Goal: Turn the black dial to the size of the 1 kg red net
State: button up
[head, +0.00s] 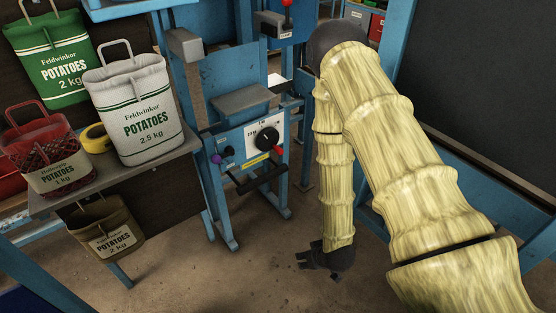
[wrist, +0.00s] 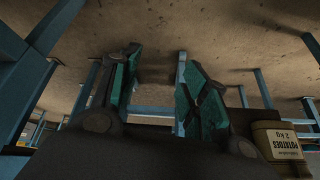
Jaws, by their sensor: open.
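The black dial (head: 266,138) sits on a white plate on the front of the blue machine (head: 232,82); the plate's markings are too small to read surely. The red net (head: 45,158), labelled potatoes 1 kg, stands at the left end of the grey shelf in the head view. My gripper (head: 318,262) hangs low over the floor, to the right of and below the dial, pointing down and touching nothing. In the wrist view its two green-padded fingers (wrist: 158,88) are apart with nothing between them. The dial does not show in the wrist view.
The grey shelf (head: 160,160) also holds a white 2.5 kg sack (head: 133,108) and a yellow tape roll (head: 96,138). A green 2 kg sack (head: 55,62) hangs behind; a brown sack (head: 106,228) hangs below. A black handle (head: 262,175) juts out below the dial. Floor before the machine is clear.

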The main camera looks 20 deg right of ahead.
jog(key=w+d+f+t+b, duration=0.1)
jog(key=w+t+b, duration=0.15)
jog(key=w, duration=0.35)
jog(key=w+d+t+b, duration=0.1)
jog(key=w+b, duration=0.2)
jog(key=w, duration=0.2)
jog(key=n+t+y+b, duration=0.5)
jog(key=t+y+b, duration=0.15)
jog(key=b, duration=0.95)
send_near(282, 153)
jog(key=x, duration=0.3)
jog(key=shift+t+h, duration=0.5)
jog(key=shift+h, duration=0.05)
jog(key=b+x, duration=0.1)
jog(key=x, duration=0.4)
jog(key=b+x, duration=0.1)
jog(key=x, duration=0.4)
jog(key=shift+s+a+f+b, duration=0.1)
jog(key=shift+s+a+b, duration=0.1)
jog(key=shift+b, duration=0.1)
grip_shut()
